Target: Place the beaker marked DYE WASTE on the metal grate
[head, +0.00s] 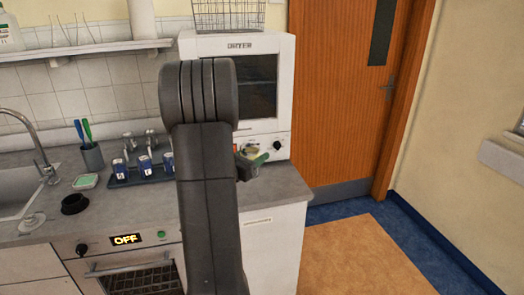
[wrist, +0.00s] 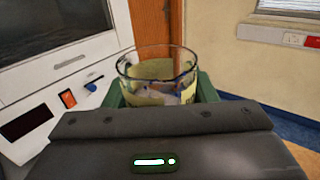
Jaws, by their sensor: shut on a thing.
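A clear glass beaker (wrist: 156,68) with a pale yellow label stands upright between the green fingers of my gripper (wrist: 160,88) in the wrist view. The fingers are shut on its sides. The label's writing cannot be read from here. In the head view my gripper (head: 252,160) shows only in part at the right of my dark arm, in front of the white oven-like appliance, and the arm hides most of it and the beaker. I cannot make out a metal grate for certain in either view.
The white appliance (head: 188,47) stands on the grey counter (head: 128,205), with a wire basket (head: 228,16) on top. A rack of blue-labelled bottles (head: 145,165), a pen cup (head: 92,157) and a black round piece (head: 74,204) are left of my arm. Floor at right is clear.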

